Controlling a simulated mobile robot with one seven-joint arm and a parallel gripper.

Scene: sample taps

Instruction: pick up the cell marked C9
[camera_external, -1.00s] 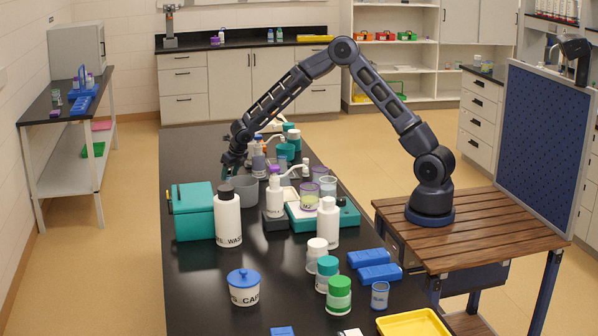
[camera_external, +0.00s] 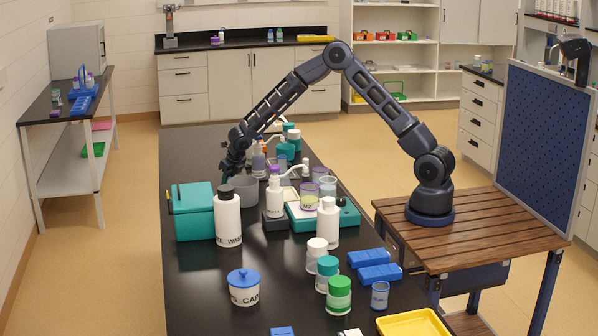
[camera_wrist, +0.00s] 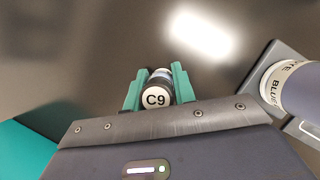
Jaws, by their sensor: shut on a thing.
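The cell marked C9 (camera_wrist: 157,97) sits between the two teal fingers of my gripper (camera_wrist: 156,84) in the wrist view. Its round white end with the black C9 label faces the camera, and its dark side shows behind. The fingers are shut on it, one on each side. In the external view my gripper (camera_external: 229,176) is low over the black bench, behind the teal box and beside the grey bowl. The cell cannot be made out there. I cannot tell whether it touches the bench.
A teal box (camera_external: 194,212), a grey bowl (camera_external: 242,188) and a white WASH bottle (camera_external: 228,220) stand close to my gripper. A bottle labelled BLUE (camera_wrist: 295,88) stands at the right in the wrist view. Bare black bench (camera_external: 190,150) lies beyond the teal box.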

